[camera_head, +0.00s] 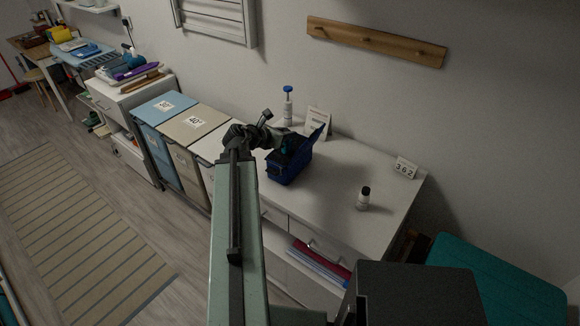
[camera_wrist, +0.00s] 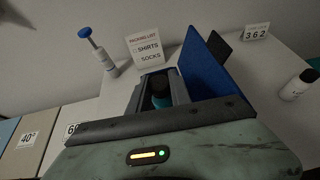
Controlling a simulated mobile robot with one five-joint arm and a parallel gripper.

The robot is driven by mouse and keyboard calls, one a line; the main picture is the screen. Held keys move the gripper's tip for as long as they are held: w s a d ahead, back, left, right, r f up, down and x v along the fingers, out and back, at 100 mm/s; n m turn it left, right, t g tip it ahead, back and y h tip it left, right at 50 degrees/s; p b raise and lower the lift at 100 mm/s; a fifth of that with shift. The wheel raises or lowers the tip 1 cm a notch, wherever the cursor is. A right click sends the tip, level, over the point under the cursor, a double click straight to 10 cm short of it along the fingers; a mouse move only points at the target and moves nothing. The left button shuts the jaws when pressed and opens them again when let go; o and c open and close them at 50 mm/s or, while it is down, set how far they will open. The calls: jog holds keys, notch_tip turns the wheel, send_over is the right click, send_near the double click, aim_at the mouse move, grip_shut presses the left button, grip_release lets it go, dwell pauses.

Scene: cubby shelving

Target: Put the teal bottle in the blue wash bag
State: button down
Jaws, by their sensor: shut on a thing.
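The blue wash bag (camera_head: 287,177) stands on the white counter with its flap (camera_wrist: 204,66) raised on the right. The teal bottle (camera_wrist: 160,101), with a dark cap, shows between the fingers in the wrist view. My gripper (camera_wrist: 161,88) is shut on it. In the head view, my gripper (camera_head: 284,143) is at the bag's opening, and a bit of teal shows there. The bottle's lower part is hidden, so I cannot tell how deep it sits in the bag or whether it touches the bottom.
A white pump bottle with a blue top (camera_head: 288,106) and a packing list card (camera_head: 318,122) stand behind the bag. A white bottle with a black cap (camera_head: 363,198) and a 362 sign (camera_head: 405,168) stand right. Laundry bins (camera_head: 165,108) adjoin the counter's left. The counter's middle is clear.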

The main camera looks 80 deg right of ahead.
notch_tip(320, 180, down, 10)
jog(key=b, duration=0.9)
jog(key=shift+f+b, duration=0.1)
jog(key=shift+b, duration=0.25)
jog(key=shift+r, duration=0.25)
jog(key=shift+f, duration=0.2)
jog(key=c, duration=1.5)
grip_release()
jog(key=shift+r, duration=0.1)
